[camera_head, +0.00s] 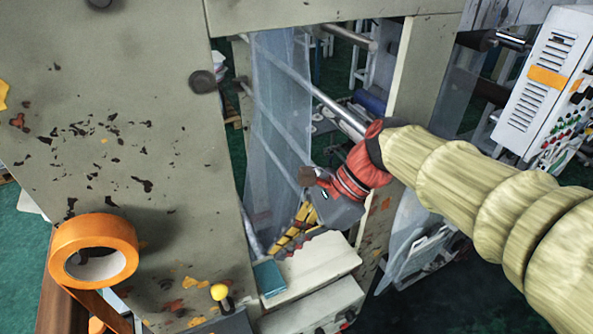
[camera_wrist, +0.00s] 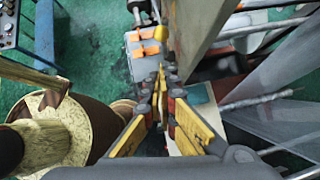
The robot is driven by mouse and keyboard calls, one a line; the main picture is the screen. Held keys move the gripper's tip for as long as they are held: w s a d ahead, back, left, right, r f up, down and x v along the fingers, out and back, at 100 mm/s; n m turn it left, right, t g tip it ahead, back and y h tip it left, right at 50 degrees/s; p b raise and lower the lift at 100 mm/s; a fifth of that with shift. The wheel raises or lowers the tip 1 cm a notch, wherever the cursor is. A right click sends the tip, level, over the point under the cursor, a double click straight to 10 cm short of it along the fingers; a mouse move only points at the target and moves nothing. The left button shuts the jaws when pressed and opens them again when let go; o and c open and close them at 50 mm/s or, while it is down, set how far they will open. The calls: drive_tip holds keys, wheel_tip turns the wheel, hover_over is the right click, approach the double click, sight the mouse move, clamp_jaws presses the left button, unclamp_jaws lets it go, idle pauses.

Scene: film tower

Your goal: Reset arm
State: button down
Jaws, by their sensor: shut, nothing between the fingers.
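My gripper (camera_head: 281,245) has yellow and black fingers and hangs in the opening of the grey machine frame (camera_head: 150,70). It points down and left, above or near a white machine part (camera_head: 318,262) with a teal block (camera_head: 269,278) at its left end. In the wrist view my gripper (camera_wrist: 162,82) shows its fingers brought together at the tips, with nothing between them. The teal block also shows in the wrist view (camera_wrist: 199,93), just right of the fingers. The exact gap between fingertips and the parts below cannot be told.
A translucent film sheet (camera_head: 272,130) hangs left of my wrist; it also shows in the wrist view (camera_wrist: 285,100). An orange tape roll (camera_head: 92,252) is on the left. A yellow-knobbed lever (camera_head: 219,292) stands low. A control box (camera_head: 545,80) is at upper right.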

drive_tip(key=shift+d, duration=0.15)
drive_tip(key=s+d+f+n+t+h+b, duration=0.2)
drive_tip(key=d+f+n+b, duration=0.5)
drive_tip(key=d+f+b, duration=0.5)
drive_tip(key=s+d+f+n+t+h+b, duration=0.3)
drive_tip(key=d+f+n+t+h+b, duration=0.2)
drive_tip(key=d+f+b, duration=0.7)
wheel_tip(320, 180, down, 7)
drive_tip(key=n+t+b, duration=0.1)
drive_tip(key=b, duration=0.2)
drive_tip(key=shift+s+d+n+b, duration=0.25)
drive_tip(key=shift+s+n+b, duration=0.05)
drive_tip(key=shift+s+n, duration=0.1)
drive_tip(key=shift+r, duration=0.1)
